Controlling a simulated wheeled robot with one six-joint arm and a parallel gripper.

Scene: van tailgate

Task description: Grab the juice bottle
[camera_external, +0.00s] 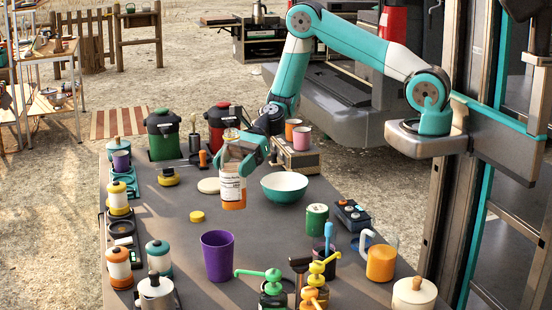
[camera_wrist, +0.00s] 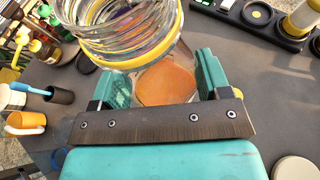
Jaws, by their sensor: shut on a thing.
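The juice bottle (camera_external: 232,187) is clear with a white label and orange juice low inside. My gripper (camera_external: 243,150) is shut on its upper part, and the bottle hangs upright or nearly so over the grey table. Whether its base touches the table I cannot tell for sure. In the wrist view the bottle's open glass neck (camera_wrist: 120,35) shows with no cap, with orange juice visible inside, between the two teal fingers of my gripper (camera_wrist: 165,85). A small yellow cap (camera_external: 197,216) lies on the table just left of the bottle.
A teal bowl (camera_external: 284,187) stands close right of the bottle. A purple cup (camera_external: 217,256) is in front. A white lid (camera_external: 209,186) lies behind left. Red (camera_external: 224,121) and green (camera_external: 163,134) canisters stand at the back. Several jars line the left edge. The table's middle is mostly clear.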

